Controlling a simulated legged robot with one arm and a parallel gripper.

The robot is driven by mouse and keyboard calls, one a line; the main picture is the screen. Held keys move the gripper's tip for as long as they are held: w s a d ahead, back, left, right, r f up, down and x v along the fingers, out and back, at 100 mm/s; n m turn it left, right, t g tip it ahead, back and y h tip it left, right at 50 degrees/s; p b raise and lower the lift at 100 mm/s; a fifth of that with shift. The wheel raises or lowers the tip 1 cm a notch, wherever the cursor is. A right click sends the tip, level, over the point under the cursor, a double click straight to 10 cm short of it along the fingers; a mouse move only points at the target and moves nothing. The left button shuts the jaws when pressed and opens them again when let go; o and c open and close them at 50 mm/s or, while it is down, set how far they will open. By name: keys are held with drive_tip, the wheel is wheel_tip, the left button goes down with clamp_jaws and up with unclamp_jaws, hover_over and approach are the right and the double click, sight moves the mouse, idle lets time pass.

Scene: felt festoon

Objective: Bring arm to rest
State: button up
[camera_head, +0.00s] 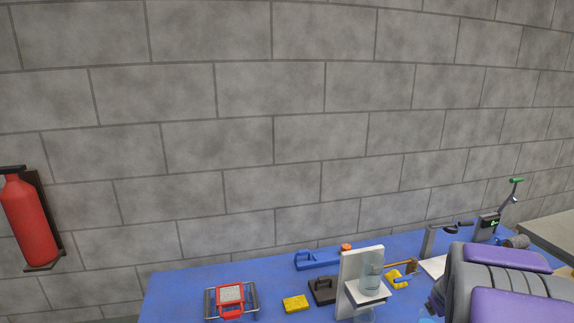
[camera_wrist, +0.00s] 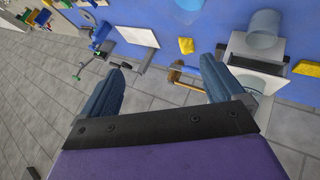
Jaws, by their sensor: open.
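My gripper (camera_wrist: 165,64) shows in the wrist view with its two dark blue ribbed fingers spread wide apart. It is open and nothing is between the fingers. In the wrist view it hangs near the edge of the blue table (camera_wrist: 140,14), with grey floor showing below the fingers. In the head view my purple and grey arm fills the bottom right corner, over the right part of the blue table (camera_head: 185,290). The arm covers part of the tabletop there, and the fingers cannot be made out clearly.
A white stand with a clear cylinder (camera_head: 371,275) stands left of my arm. A yellow block (camera_head: 295,303), a black-handled item (camera_head: 322,290) and a red-framed item (camera_head: 230,294) lie farther left. A fire extinguisher (camera_head: 28,222) hangs on the block wall. Air above the table is clear.

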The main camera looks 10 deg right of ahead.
drive_tip(key=s+a+r+g+y, duration=0.1)
drive_tip(key=s+a+g+y, duration=0.2)
drive_tip(key=s+a, duration=1.2)
drive_tip(key=s+a+r+g+y, duration=0.1)
drive_tip(key=s+a+g+y, duration=0.2)
drive_tip(key=s+a, duration=1.2)
drive_tip(key=a+g, duration=0.2)
drive_tip(key=a, duration=0.4)
drive_tip(key=shift+s+m, duration=0.3)
drive_tip(key=shift+o, duration=0.5)
drive_tip(key=shift+a+r, duration=0.1)
